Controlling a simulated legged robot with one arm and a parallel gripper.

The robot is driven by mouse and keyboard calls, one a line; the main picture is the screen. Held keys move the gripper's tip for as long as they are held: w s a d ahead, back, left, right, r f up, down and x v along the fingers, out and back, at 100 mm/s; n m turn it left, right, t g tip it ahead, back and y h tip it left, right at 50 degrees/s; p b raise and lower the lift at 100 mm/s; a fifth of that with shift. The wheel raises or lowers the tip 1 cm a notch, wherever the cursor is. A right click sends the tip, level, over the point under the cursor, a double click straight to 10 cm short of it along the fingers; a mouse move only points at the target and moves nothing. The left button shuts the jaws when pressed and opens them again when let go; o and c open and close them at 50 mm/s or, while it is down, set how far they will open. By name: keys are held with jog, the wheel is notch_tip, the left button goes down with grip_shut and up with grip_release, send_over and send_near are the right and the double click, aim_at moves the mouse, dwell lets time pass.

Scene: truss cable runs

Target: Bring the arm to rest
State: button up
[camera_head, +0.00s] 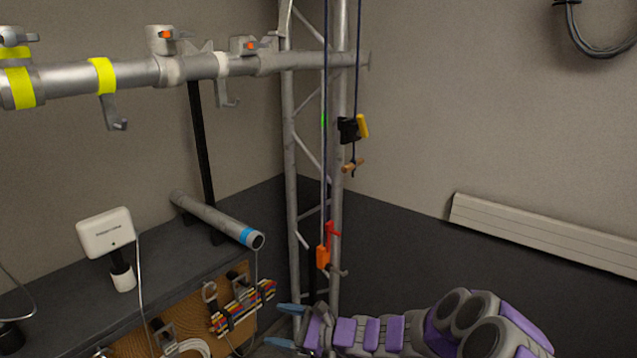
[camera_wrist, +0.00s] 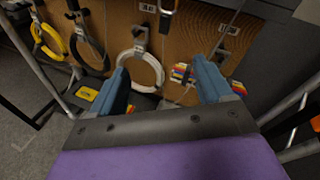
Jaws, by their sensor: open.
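My arm, purple and grey, reaches in from the lower right of the head view. My gripper (camera_head: 284,325) is at the bottom middle, beside the lower right end of the wooden board (camera_head: 190,318). In the wrist view my gripper (camera_wrist: 163,85) has its two blue fingers spread apart. A white cable coil (camera_wrist: 140,70) hangs on the board behind the gap, nearer the left finger. I see nothing held between the fingers.
A truss (camera_head: 338,205) with hanging ropes and an orange clip (camera_head: 323,257) stands close beyond my gripper. A horizontal pipe (camera_head: 130,74) with hooks runs above the dark bench (camera_head: 165,258). A yellow coil (camera_wrist: 46,40) hangs on the board.

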jog(key=s+a+r+n+g, duration=0.3)
jog(key=s+r+n+g, duration=0.2)
jog(key=s+r+n, duration=0.4)
jog(key=s+d+r+n+g+h, duration=0.1)
jog(key=s+d+n+g+h, duration=0.25)
jog(key=s, duration=1.05)
jog(key=s+d+f+n+h, duration=0.1)
jog(key=s+d+n+h, duration=0.1)
jog(key=s+d+h, duration=0.4)
jog(key=s+d+f+n+t+h, duration=0.1)
jog(key=s+d+n+h, duration=0.2)
jog(key=s+d+h, duration=0.3)
jog(key=s+d, duration=0.4)
jog(key=d, duration=0.6)
jog(key=shift+s+n, duration=0.35)
jog(key=shift+t, duration=0.25)
